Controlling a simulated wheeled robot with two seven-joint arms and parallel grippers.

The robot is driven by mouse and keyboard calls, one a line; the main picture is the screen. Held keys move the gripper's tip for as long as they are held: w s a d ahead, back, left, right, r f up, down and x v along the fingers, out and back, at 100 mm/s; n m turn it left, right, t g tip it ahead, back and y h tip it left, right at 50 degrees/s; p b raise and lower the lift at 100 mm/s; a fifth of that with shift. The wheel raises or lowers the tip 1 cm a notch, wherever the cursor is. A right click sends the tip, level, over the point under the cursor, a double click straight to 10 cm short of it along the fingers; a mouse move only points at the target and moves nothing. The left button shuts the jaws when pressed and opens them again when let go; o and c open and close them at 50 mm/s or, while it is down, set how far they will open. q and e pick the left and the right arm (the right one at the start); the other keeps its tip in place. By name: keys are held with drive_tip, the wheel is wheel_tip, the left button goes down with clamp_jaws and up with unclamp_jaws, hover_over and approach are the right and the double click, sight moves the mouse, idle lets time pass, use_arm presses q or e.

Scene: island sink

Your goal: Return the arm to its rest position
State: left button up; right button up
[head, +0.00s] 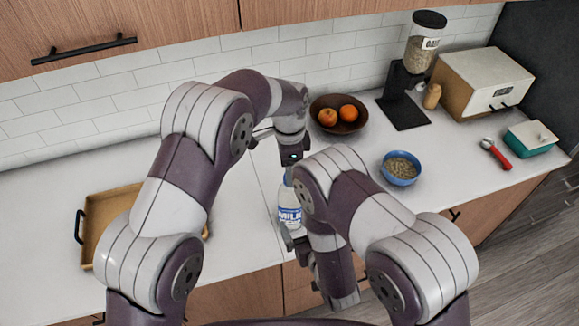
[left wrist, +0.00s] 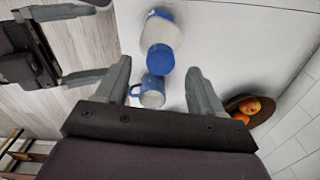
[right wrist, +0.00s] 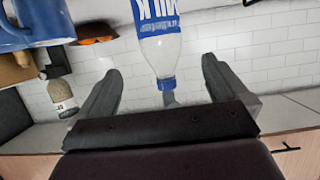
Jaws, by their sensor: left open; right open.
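My left gripper (left wrist: 158,70) is open and empty. In the left wrist view, the capped milk bottle (left wrist: 164,33) and a blue mug (left wrist: 150,99) show beyond and between its fingers. In the head view the milk bottle (head: 290,216) stands upright on the counter, partly covered by my arms. My right gripper (head: 286,236) is open near the counter's front edge, close to the bottle; its fingers also show in the right wrist view (right wrist: 160,68). There the bottle (right wrist: 160,48) appears between the open fingers, not clasped. The mug is hidden in the head view.
A brown tray (head: 108,207) lies at left on the counter (head: 35,230). A fruit bowl (head: 352,124), a blue bowl (head: 399,179), an oats dispenser (head: 405,98), a bread box (head: 480,85), a red-handled utensil (head: 497,155) and a teal container (head: 530,142) are at right. Cabinets hang above.

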idle(0.5)
drive_tip(key=w+d+f+m+g+h+b, duration=0.2)
drive_tip(key=w+d+g+h+b, duration=0.1)
drive_tip(key=d+g+b, duration=0.35)
use_arm(q)
drive_tip(key=s+a+f+n+b, duration=0.2)
drive_tip(key=s+a+f+n, duration=0.1)
drive_tip(key=s+a+n, duration=0.5)
drive_tip(key=s+a+f+n+t+b, duration=0.1)
drive_tip(key=s+a+f+n+b, duration=0.1)
drive_tip(key=s+a+n, duration=0.6)
drive_tip(key=s+a+f, duration=0.1)
drive_tip(key=s+a, duration=0.1)
drive_tip(key=s, duration=0.3)
drive_tip(key=shift+f, duration=0.25)
use_arm(e)
drive_tip(key=s+d+r+g, duration=0.2)
drive_tip(key=s+d, duration=0.2)
drive_tip(key=s, duration=0.2)
drive_tip(key=s+d+r+m+g+h, duration=0.1)
drive_tip(key=s+d+r+g, duration=0.1)
drive_tip(key=s, duration=0.4)
drive_tip(key=shift+s+d+r+g, duration=0.4)
drive_tip(key=shift+d+g, duration=0.35)
drive_tip(key=shift+d, duration=0.35)
drive_tip(key=shift+w+f, duration=0.1)
